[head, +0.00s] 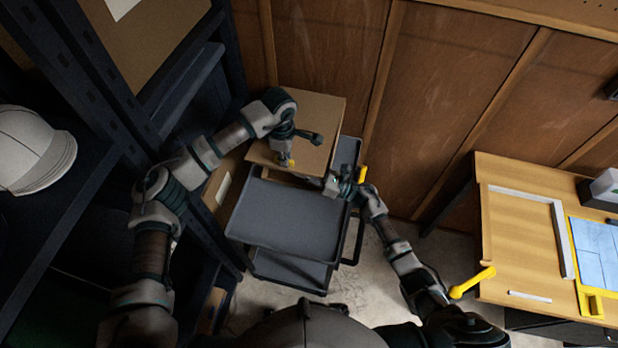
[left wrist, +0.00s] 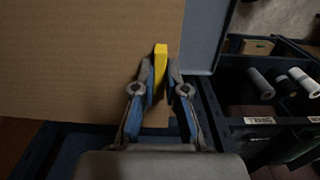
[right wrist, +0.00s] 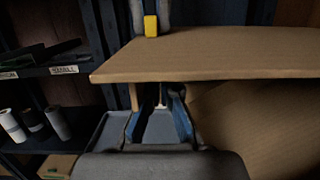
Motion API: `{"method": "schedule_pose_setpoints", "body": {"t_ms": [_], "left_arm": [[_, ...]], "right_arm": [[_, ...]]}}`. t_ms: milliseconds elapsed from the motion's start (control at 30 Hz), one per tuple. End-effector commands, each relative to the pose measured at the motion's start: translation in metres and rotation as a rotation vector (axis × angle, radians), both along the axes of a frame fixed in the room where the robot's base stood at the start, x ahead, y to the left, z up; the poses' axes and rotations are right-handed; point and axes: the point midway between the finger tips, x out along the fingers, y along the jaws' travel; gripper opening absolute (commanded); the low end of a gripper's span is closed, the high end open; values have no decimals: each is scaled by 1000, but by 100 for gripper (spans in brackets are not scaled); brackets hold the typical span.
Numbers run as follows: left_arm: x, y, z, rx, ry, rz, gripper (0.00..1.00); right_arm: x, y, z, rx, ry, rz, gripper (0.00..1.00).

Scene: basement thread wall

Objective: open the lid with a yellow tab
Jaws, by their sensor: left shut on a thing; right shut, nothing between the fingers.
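The cardboard lid (head: 312,115) is a flat brown panel at the top of the cart. My left gripper (head: 287,158) is shut on the tab from above. My right gripper (head: 332,186) is shut and empty, just right of the tab. In the right wrist view the lid (right wrist: 200,58) spans edge-on above my right fingers (right wrist: 160,92), with the tab (right wrist: 151,25) beyond it. Whether the right fingertips touch the lid is unclear.
The dark grey cart (head: 285,215) stands beneath, with a lower shelf. Dark shelving with a white helmet (head: 35,152) is close on the left. A wooden bench (head: 525,225) is at right. A wooden wall (head: 440,95) closes the back. Some floor shows right of the cart.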

Motion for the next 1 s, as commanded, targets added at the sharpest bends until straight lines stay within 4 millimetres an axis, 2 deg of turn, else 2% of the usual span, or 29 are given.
{"method": "schedule_pose_setpoints", "body": {"t_ms": [167, 533, 733, 933, 967, 1000], "left_arm": [[0, 0, 0, 0, -1, 0, 0], [0, 0, 0, -1, -1, 0, 0], [0, 0, -1, 1, 0, 0, 0], [0, 1, -4, 4, 3, 2, 0], [0, 1, -4, 4, 3, 2, 14], [0, 1, -5, 4, 4, 3, 24]], "right_arm": [[0, 0, 11, 1, 0, 0, 0], [0, -1, 14, 1, 1, 0, 0], [0, 0, 33, 3, -3, 3, 0], [0, 1, 38, 11, -8, 6, 0], [0, 1, 38, 12, -8, 6, 0], [0, 1, 39, 12, -9, 7, 0]]}}
